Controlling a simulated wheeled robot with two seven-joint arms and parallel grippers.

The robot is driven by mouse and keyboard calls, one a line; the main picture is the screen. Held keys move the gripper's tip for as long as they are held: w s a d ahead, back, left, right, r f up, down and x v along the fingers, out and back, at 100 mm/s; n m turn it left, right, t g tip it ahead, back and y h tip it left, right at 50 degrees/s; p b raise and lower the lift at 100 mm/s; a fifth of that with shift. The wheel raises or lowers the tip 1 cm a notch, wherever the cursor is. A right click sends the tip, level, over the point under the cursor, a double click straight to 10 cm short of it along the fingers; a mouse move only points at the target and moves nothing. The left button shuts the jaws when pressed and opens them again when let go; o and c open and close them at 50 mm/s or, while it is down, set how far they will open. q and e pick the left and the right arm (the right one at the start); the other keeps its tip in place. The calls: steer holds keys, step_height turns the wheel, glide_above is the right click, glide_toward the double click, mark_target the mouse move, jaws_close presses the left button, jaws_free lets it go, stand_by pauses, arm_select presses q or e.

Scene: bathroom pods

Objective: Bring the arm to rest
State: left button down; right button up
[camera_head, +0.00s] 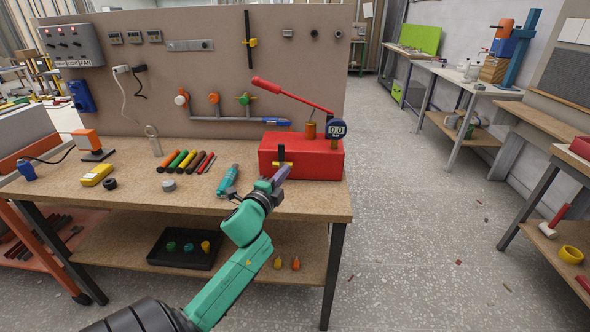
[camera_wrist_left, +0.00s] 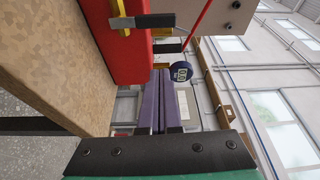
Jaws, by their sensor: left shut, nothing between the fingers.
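My left gripper (camera_head: 281,174) is in front of the red box (camera_head: 308,170) at the right end of the workbench (camera_head: 325,203). Its purple fingers are shut against each other with nothing between them. In the wrist view the shut fingers (camera_wrist_left: 161,85) point past the side of the red box (camera_wrist_left: 120,50). I cannot tell whether they touch it. My teal left arm reaches up from the bottom of the head view. My right gripper is not in view.
The red box carries a red lever (camera_head: 290,95), a round gauge (camera_head: 337,129) and a black-handled yellow valve (camera_head: 281,156) near my gripper. Coloured tubes (camera_head: 182,161) and a teal tool (camera_head: 228,178) lie to the left. The floor aisle (camera_head: 430,230) at right is mostly clear.

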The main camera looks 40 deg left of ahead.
arm_select(q)
steer(key=s+d+f+n+g+h, duration=0.1)
steer(key=s+d+f+n+g, duration=0.3)
steer(key=f, duration=0.3)
steer(key=s+d+f+n+g+h, duration=0.1)
steer(key=s+d+f+n+g, duration=0.3)
steer(key=f, duration=0.3)
steer(key=s+d+f+n+g+h, duration=0.2)
steer(key=s+d+f+g, duration=0.15)
steer(key=s+d, duration=0.3)
steer(key=s+d+f+n+g+h, duration=0.2)
steer(key=s+d+f+g, duration=0.15)
steer(key=s+d, duration=0.35)
steer(key=s+x, duration=0.2)
steer(key=x, duration=0.8)
steer(key=s+f+x, duration=0.1)
steer(key=s+x, duration=0.1)
steer(key=x, duration=0.9)
steer(key=s+a+f+g, duration=0.1)
steer(key=s+a+f, duration=0.1)
steer(key=s+f, duration=1.4)
steer(key=s, duration=0.2)
steer(key=shift+s+a+m, duration=0.3)
steer(key=shift+a, duration=0.1)
steer(key=shift+f, duration=0.15)
